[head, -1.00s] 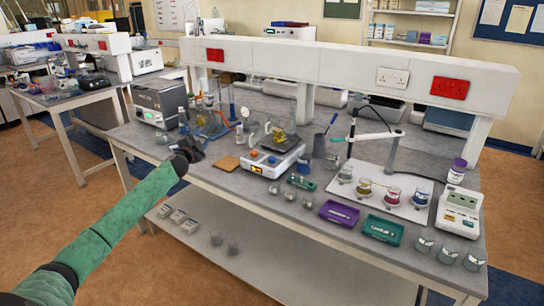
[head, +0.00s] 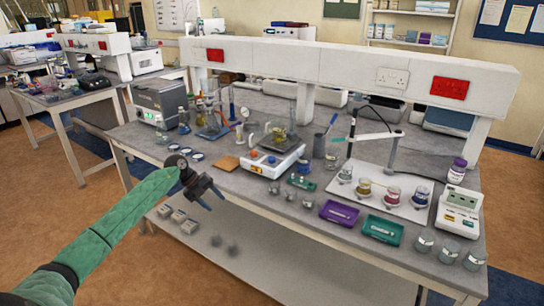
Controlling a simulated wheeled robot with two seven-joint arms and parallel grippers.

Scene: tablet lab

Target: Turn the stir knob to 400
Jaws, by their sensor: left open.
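The hotplate stirrer (head: 270,160) stands on the bench near the middle of the head view, with a vessel of yellowish liquid (head: 280,135) over its dark top plate. My left gripper (head: 212,198) is open and empty, in front of the bench's front edge, to the left of and nearer than the stirrer. It touches neither knob. My right gripper is not in view.
A cork mat (head: 225,163) lies just left of the stirrer. A purple tray (head: 339,213) lies further right. Stands with glassware (head: 210,125) rise behind left.

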